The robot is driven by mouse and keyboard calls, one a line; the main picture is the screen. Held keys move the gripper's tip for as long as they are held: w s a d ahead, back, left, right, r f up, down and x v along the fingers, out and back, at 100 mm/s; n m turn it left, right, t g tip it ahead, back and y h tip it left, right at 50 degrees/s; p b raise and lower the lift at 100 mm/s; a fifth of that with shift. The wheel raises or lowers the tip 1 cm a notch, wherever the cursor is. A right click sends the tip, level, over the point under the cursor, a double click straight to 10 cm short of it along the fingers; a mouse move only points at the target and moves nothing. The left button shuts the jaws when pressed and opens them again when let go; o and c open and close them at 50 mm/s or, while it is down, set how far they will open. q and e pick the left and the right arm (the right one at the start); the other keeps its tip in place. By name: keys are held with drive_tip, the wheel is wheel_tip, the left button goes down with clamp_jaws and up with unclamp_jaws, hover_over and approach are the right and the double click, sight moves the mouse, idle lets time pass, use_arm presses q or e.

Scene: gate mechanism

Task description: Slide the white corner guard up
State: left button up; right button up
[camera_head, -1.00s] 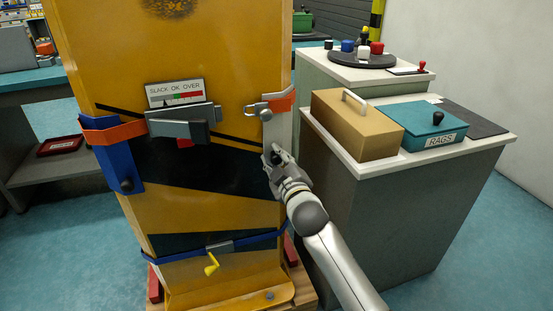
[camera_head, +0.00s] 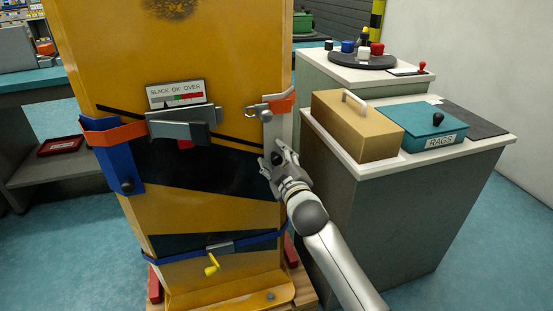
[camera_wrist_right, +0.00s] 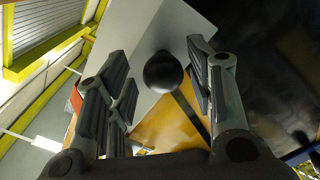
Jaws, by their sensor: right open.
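The white corner guard (camera_head: 273,128) is an upright pale strip on the right front edge of the yellow cabinet (camera_head: 215,60). An orange strap with a metal buckle crosses its upper part. In the right wrist view the guard is a pale plate (camera_wrist_right: 140,35) with a round black knob (camera_wrist_right: 163,72). My right gripper (camera_head: 271,157) is at the guard's lower part, fingers towards it. It is open, with the knob between its fingers in the right wrist view (camera_wrist_right: 160,62); I cannot tell whether they touch it. The gripper hides the guard's lower end. My left gripper is out of view.
An orange strap (camera_head: 285,103) and a grey ratchet (camera_head: 180,125) sit under a SLACK/OK/OVER gauge (camera_head: 176,95). A blue guard (camera_head: 118,168) is on the left edge. A grey counter (camera_head: 395,205) with a tan box (camera_head: 357,125) and teal RAGS box (camera_head: 425,125) stands close right.

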drive_tip(key=v, duration=1.2)
idle(0.3)
